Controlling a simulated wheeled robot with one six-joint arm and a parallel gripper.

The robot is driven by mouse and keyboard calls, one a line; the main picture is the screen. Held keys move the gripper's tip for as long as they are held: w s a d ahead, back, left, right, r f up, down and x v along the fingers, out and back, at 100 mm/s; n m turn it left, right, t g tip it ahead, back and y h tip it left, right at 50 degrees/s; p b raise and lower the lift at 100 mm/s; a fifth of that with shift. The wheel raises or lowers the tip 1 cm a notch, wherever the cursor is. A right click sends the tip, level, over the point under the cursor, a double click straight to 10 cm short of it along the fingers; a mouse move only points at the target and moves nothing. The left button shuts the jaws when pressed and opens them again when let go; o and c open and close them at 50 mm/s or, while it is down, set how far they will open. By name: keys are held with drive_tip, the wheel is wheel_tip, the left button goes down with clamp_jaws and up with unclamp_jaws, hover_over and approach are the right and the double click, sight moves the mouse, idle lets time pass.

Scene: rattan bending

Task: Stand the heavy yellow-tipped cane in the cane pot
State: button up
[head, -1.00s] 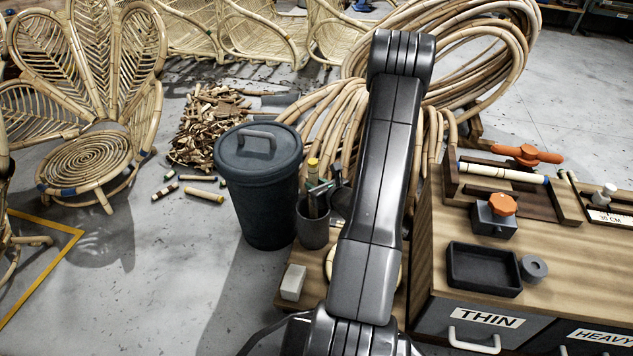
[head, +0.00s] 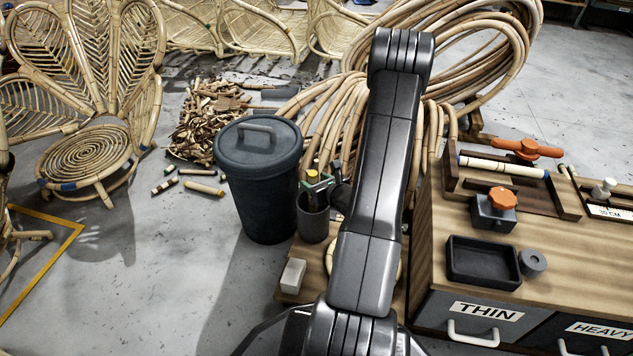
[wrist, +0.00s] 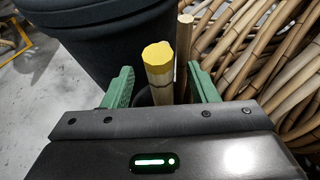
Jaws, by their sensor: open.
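The yellow-tipped cane (head: 312,174) stands roughly upright in the dark cane pot (head: 313,226), its tip showing above the rim. In the wrist view its yellow end (wrist: 158,56) and pale shaft are between my green fingers, with a gap on each side. My gripper (head: 322,184) is open around the cane, just above the pot; its fingers also show in the wrist view (wrist: 161,72). A thinner brown cane (wrist: 184,48) stands beside the yellow-tipped one. The cane's lower end is hidden, and only a little of the pot's dark rim shows behind my gripper.
A lidded dark bin (head: 258,185) stands close left of the pot. Coiled rattan (head: 330,115) lies behind and right. A pale block (head: 293,276) sits in front of the pot. The wooden workbench (head: 440,215) is at right. Short cane pieces (head: 203,188) lie on the floor.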

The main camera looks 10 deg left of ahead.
drive_tip(key=p+v, duration=0.4)
drive_tip(key=v, duration=0.9)
drive_tip(key=shift+s+d, duration=0.25)
drive_tip(key=shift+s, duration=0.05)
drive_tip(key=shift+r, duration=0.15)
drive_tip(key=b+x, duration=0.1)
drive_tip(key=x, duration=0.3)
drive_tip(key=b+x, duration=0.1)
drive_tip(key=x, duration=0.4)
drive_tip(key=b+x, duration=0.2)
drive_tip(key=x, duration=0.2)
drive_tip(key=shift+w+a+r, duration=0.25)
drive_tip(key=shift+w+a, duration=0.05)
drive_tip(key=shift+w, duration=0.05)
drive_tip(key=shift+r, duration=0.25)
